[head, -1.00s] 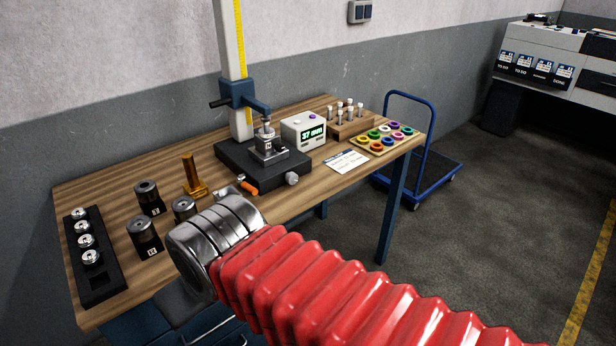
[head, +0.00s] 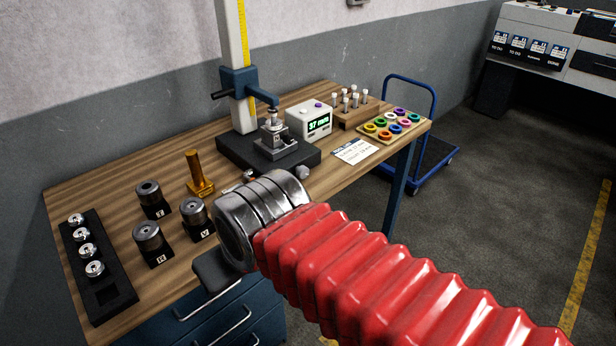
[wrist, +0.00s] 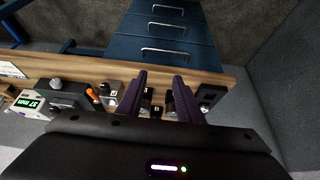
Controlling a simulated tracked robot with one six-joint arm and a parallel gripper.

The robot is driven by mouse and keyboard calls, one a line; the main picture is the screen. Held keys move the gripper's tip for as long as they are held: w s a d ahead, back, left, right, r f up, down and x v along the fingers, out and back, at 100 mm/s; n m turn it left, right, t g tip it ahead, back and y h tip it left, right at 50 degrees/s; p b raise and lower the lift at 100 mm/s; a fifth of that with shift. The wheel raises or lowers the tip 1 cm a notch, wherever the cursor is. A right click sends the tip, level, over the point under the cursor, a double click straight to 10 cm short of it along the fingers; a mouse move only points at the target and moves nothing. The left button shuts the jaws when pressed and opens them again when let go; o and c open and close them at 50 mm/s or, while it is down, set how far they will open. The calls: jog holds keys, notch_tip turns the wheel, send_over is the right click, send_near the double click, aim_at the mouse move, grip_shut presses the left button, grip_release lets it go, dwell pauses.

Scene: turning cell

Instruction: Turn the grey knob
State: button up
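The grey knob (head: 301,172) sits on the front right of the black base (head: 312,158) of the measuring stand. In the wrist view the knob (wrist: 56,84) lies to the left of my gripper (wrist: 160,75). My gripper's two dark fingers are apart with nothing held between them. They point over the bench's front edge. In the head view my arm hides most of the gripper.
Several grey cylinders (head: 148,238) on black blocks and a brass piece (head: 200,176) stand left of the base. A display (head: 318,124) reads 37 mm. Blue drawers (wrist: 165,30) are under the bench.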

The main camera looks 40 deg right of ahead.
jog(key=shift+o, duration=1.4)
jog(key=shift+f, duration=0.2)
jog(key=shift+o, duration=0.4)
jog(key=shift+w+d+f+m+g, duration=0.1)
jog(key=shift+d+f+m+g, duration=0.05)
jog(key=shift+f+m+g, duration=0.2)
jog(key=w+f+m+g+y, duration=0.2)
jog(key=w+f+m+y, duration=0.2)
jog(key=f+m+y, duration=0.3)
jog(key=w+d+m+t+y, duration=0.3)
jog(key=w+d+m+t, duration=0.1)
jog(key=w+d+m, duration=0.45)
jog(key=d+f+m+t+h, duration=0.2)
jog(key=d+m, duration=0.3)
jog(key=d, duration=0.5)
jog(key=s+d+f+m+t+h, duration=0.1)
jog(key=d+m+t+h, duration=0.3)
jog(key=d, duration=0.5)
jog(key=s+d+f+m+t+h, duration=0.1)
jog(key=d+f+m+t+h, duration=0.2)
jog(key=d+m, duration=0.4)
jog(key=d+f+t, duration=0.1)
jog(key=d+t, duration=0.1)
jog(key=d, duration=0.1)
jog(key=shift+d+h, duration=0.3)
